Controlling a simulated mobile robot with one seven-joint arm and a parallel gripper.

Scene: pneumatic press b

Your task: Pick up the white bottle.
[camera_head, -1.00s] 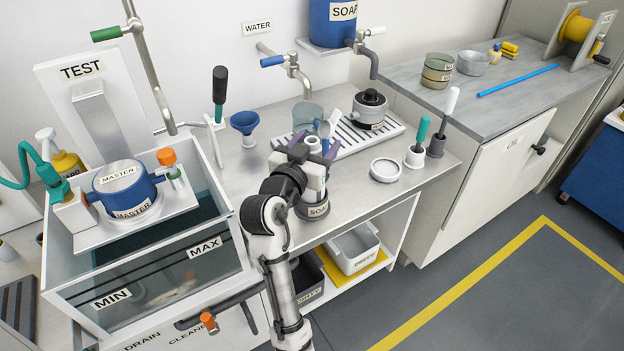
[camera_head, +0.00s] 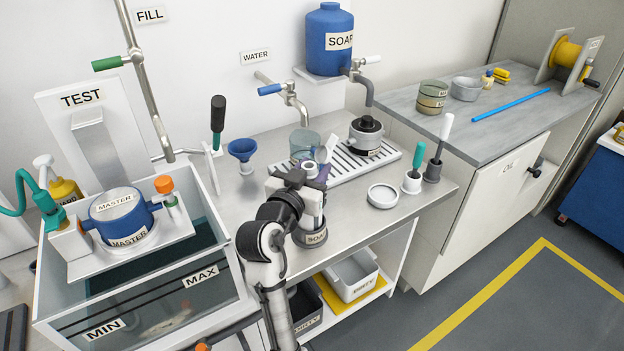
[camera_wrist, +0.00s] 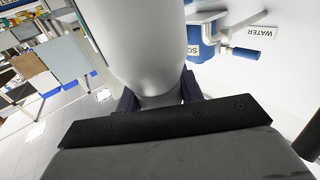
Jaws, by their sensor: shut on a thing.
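The white bottle (camera_wrist: 140,45) fills the upper middle of the wrist view as a large pale, smooth cylinder with a rounded end. My gripper (camera_wrist: 158,95) is shut on it, with one dark finger on each side. In the head view my gripper (camera_head: 311,172) is over the steel counter, in front of the slatted drain tray. The bottle is mostly hidden there by my wrist and fingers, and I cannot tell how far it is from the counter.
A jar labelled SOAP (camera_head: 311,238) stands on the counter close below my gripper. A clear beaker (camera_head: 304,144), blue funnel (camera_head: 242,152) and grey pot (camera_head: 367,137) stand behind. A shallow white dish (camera_head: 382,195) and brush holders are right. The water tank (camera_head: 205,275) is left.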

